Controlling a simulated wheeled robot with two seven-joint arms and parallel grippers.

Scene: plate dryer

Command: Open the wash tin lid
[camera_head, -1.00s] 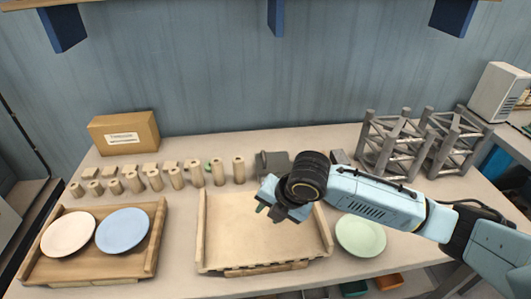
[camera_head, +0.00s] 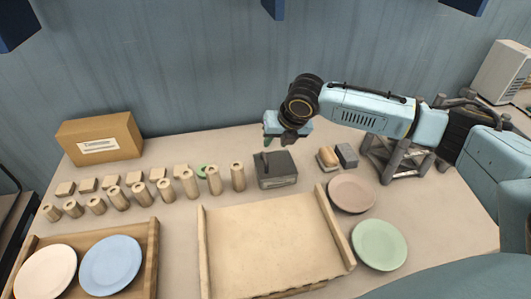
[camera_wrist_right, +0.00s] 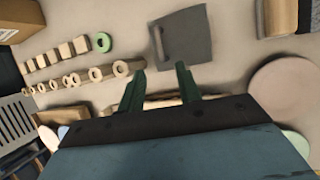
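The wash tin (camera_head: 275,170) is a grey box behind the empty wooden tray. It has a dark handle on its lid, and the lid looks shut. In the right wrist view the tin (camera_wrist_right: 189,46) lies just beyond the fingertips. My right gripper (camera_head: 279,143) hangs above the tin's back part. Its green fingers (camera_wrist_right: 160,76) are apart with nothing between them in the right wrist view. No contact with the tin shows. My left gripper is not in view.
An empty wooden tray (camera_head: 265,245) lies in front of the tin. Wooden cylinders (camera_head: 189,183) stand to its left, with a cardboard box (camera_head: 100,138) behind. A pink plate (camera_head: 351,193) and a green plate (camera_head: 379,245) lie to the right. A tray with two plates (camera_head: 112,264) is at left.

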